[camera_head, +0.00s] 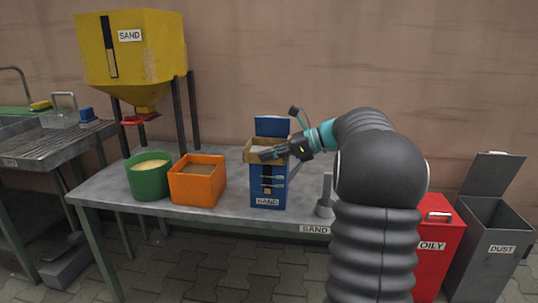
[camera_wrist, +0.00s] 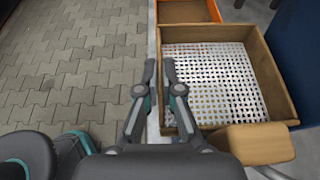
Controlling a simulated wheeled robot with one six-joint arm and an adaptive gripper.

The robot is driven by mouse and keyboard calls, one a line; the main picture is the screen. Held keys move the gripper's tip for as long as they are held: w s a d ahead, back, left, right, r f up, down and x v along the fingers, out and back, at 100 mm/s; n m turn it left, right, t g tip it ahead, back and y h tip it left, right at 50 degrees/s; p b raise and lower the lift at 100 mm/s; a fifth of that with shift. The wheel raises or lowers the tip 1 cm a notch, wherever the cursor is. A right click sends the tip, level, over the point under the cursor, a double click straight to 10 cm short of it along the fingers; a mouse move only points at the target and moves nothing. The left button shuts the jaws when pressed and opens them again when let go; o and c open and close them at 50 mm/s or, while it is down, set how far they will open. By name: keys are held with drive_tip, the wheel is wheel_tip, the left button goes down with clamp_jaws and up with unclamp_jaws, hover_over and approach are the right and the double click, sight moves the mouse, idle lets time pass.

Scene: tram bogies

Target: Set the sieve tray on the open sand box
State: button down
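The sieve tray (camera_wrist: 287,95) is a square wooden frame with a pale perforated mesh floor and a wooden handle block (camera_wrist: 258,143) at its near right. In the head view the tray (camera_head: 256,156) is level at the top of the blue sand box (camera_head: 268,190), sticking out a little to the left. I cannot tell whether it rests on the rim. The box's blue lid (camera_head: 272,126) stands open behind. My gripper (camera_wrist: 161,72) has one finger on each side of the tray's left wall, closed close on it; it also shows at the tray's front (camera_head: 272,153). The box mouth is hidden.
An orange box (camera_head: 198,186) and a green tub (camera_head: 149,180) with sand stand left on the grey table (camera_head: 225,212). A yellow sand hopper (camera_head: 135,50) stands behind them. A grey post (camera_head: 326,195) stands right of the box. Red (camera_head: 434,240) and grey bins (camera_head: 492,240) stand further right.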

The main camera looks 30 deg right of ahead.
drive_tip(key=shift+f, duration=0.35)
drive_tip(key=c, duration=1.2)
unclamp_jaws()
drive_tip(key=shift+c, duration=0.2)
drive_tip(key=v, duration=1.2)
drive_tip(key=shift+f, duration=0.1)
